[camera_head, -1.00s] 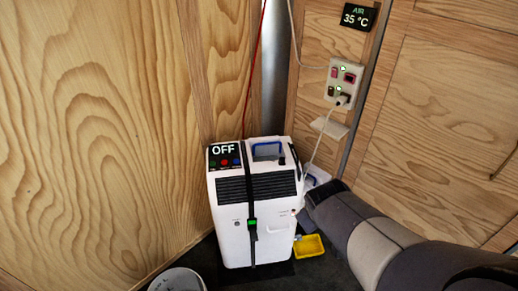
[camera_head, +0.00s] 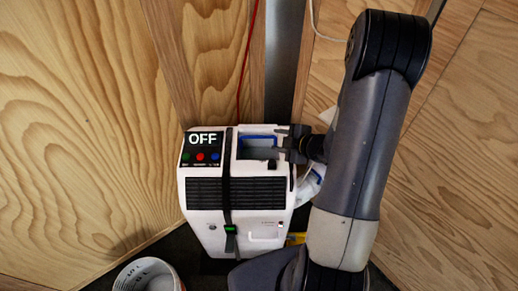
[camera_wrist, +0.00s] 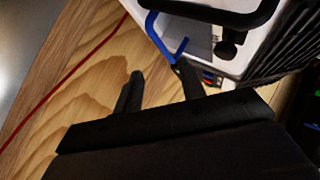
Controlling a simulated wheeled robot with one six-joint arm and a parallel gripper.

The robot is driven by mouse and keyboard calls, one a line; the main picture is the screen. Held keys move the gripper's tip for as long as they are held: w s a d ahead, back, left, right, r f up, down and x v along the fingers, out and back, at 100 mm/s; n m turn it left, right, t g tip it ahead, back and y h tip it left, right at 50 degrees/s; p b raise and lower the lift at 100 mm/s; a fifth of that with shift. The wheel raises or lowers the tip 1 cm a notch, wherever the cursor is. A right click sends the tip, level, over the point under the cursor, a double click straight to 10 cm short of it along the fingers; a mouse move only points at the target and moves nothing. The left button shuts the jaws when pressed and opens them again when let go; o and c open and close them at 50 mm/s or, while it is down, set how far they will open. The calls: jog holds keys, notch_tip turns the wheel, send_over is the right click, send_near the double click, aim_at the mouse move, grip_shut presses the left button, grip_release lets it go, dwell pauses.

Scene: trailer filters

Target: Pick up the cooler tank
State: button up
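The white cooler (camera_head: 235,210) stands in the corner with its panel reading OFF. A blue handle (camera_head: 258,141) shows in the recess in its top; I take it to be the cooler tank's handle, and the tank body is mostly hidden. In the wrist view the blue handle (camera_wrist: 154,38) rises close to the right finger's tip. My gripper (camera_head: 281,143) is at the right side of the recess, beside the handle. Its fingers (camera_wrist: 157,69) are apart in the wrist view, with nothing between them. Whether a finger touches the handle I cannot tell.
A black strap (camera_head: 228,185) runs down the cooler's front. A white item (camera_head: 311,184) with blue on it is partly hidden behind my arm. A white bucket (camera_head: 146,275) stands at front left. A red cord (camera_head: 246,70) hangs behind the cooler, and wooden walls close the corner.

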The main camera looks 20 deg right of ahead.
aim_at(259, 138)
jog(key=x, duration=0.6)
jog(key=shift+p+x, duration=0.4)
jog(key=shift+x, duration=2.2)
jog(key=shift+s+a, duration=0.15)
grip_shut()
jog(key=shift+f, duration=0.1)
